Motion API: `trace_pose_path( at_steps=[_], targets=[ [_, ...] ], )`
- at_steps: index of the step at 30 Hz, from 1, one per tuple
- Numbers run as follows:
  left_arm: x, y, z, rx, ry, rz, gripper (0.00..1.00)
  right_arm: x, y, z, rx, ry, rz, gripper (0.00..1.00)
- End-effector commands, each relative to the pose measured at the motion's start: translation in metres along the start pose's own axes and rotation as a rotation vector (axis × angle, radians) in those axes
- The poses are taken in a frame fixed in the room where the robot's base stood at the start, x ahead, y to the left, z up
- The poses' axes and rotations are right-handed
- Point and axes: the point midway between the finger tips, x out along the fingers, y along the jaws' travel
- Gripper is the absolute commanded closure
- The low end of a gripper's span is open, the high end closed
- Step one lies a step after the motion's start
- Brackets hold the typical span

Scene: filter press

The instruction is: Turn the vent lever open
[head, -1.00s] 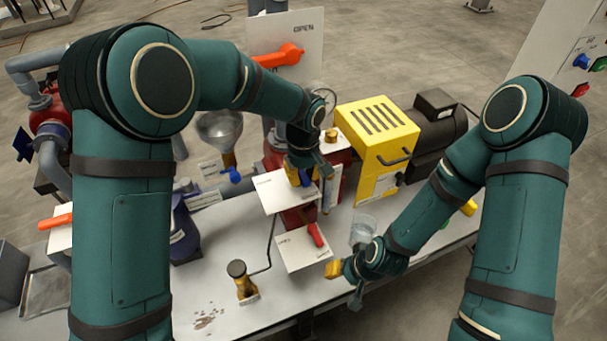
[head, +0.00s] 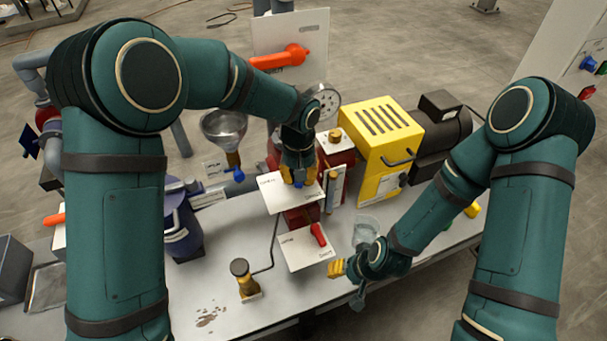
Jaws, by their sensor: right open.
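A white plate (head: 273,193) with a small blue lever (head: 299,179) stands at the middle of the bench in the head view. My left gripper (head: 299,168) is right at this lever, its yellow fingertips close over it. My own wrist hides part of the jaws, so I cannot tell whether they hold the lever. A red lever (head: 318,235) sits on a lower white plate (head: 303,252). The labels are too small to read, so I cannot tell which is the vent lever. My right gripper (head: 345,279) is open and empty, low at the right of the lower plate.
A clear cup (head: 365,231) stands close behind my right gripper. A yellow housing (head: 378,140) with a black motor is behind it. A pressure gauge (head: 326,101), a funnel (head: 223,128) and a large orange lever (head: 283,58) stand at the back. The front bench (head: 275,304) is mostly clear.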

Motion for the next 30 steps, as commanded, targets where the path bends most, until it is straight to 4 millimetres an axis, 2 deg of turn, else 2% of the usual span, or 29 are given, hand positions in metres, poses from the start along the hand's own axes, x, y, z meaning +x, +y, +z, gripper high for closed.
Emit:
trace_pose_path(
  at_steps=[11, 30],
  targets=[
    [0.001, -0.015, -0.001, 0.356, -0.005, 0.0, 1.0, -0.005, -0.002, -0.003, 0.002, 0.005, 0.001, 0.53],
    [0.002, -0.033, -0.015, 0.917, -0.007, 0.002, 1.0, -0.02, -0.007, -0.006, 0.003, 0.01, -0.001, 0.53]
  ],
)
